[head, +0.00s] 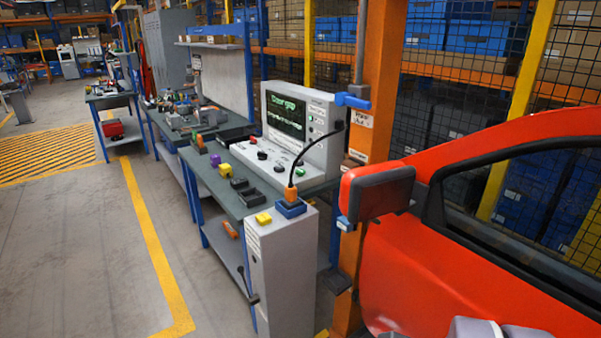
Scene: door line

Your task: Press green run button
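A pale grey control console (318,110) stands on the workbench near the middle of the head view. It has a dark screen (286,115) with green text. On its sloping front panel, a small green spot (299,171) looks like a green button, close to a black cable. Dark knobs or buttons (262,155) sit further left on the panel. Labels are too small to read. My gripper is not in view; only rounded grey parts, probably of my arm, show at the bottom right edge.
A grey pedestal (282,265) with an orange plug and yellow block stands before the bench (226,196). A red car door (450,250) with a mirror (380,190) fills the right. An orange post (381,75) stands behind. Open floor (80,240) lies left.

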